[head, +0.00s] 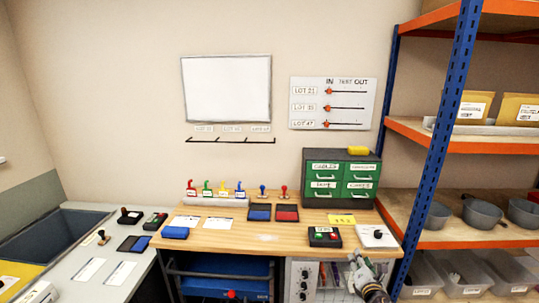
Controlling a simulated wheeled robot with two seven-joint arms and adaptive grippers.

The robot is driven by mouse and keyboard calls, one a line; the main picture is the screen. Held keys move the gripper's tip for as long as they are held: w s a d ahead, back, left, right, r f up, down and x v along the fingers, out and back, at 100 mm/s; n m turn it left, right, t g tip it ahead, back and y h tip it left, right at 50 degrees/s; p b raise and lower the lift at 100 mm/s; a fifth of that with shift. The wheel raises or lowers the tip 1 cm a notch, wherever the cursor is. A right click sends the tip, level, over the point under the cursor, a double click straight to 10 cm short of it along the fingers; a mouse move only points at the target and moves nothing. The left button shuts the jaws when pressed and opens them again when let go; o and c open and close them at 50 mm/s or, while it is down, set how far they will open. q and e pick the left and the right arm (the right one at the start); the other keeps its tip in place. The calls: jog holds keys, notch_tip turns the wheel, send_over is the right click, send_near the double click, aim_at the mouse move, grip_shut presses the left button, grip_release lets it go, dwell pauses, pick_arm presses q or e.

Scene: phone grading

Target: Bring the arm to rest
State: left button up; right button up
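My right gripper (357,266) shows at the bottom right of the head view, in front of the workbench's front edge, below the white box with a black knob (376,236). It is small and seen against a cluttered background, so I cannot tell whether its fingers are open or shut. I see nothing clearly held in it. My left gripper cannot be made out in this view.
The wooden workbench (265,238) bears ink pads, stamps, a black button box (324,236) and a green drawer cabinet (341,178). A blue-and-orange shelf rack (440,140) stands close at the right. A grey counter (75,245) with a sink is at the left.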

jog(key=s+f+m+g, duration=0.35)
jog(key=s+f, duration=0.35)
jog(key=f, duration=0.6)
jog(key=s+d+f+m+g, duration=0.15)
jog(key=s+f+m, duration=0.35)
jog(key=f, duration=0.8)
jog(key=s+f+m+g, duration=0.3)
jog(key=s+f, duration=0.5)
jog(key=f, duration=0.6)
jog(key=s+a+f+m+g, duration=0.2)
jog(key=s+f+m, duration=0.2)
jog(key=s, duration=0.9)
jog(key=s+a+f+m+g+y, duration=0.1)
jog(key=s+a+f+m+g, duration=0.1)
jog(key=s+f, duration=0.6)
jog(key=s+a+f+m+g+y, duration=0.1)
jog(key=s+f+m, duration=0.5)
jog(key=s, duration=1.2)
jog(key=shift+s+a+f+g, duration=0.2)
jog(key=shift+a+f+g, duration=0.2)
jog(key=shift+a+g, duration=0.65)
jog(key=shift+a, duration=0.15)
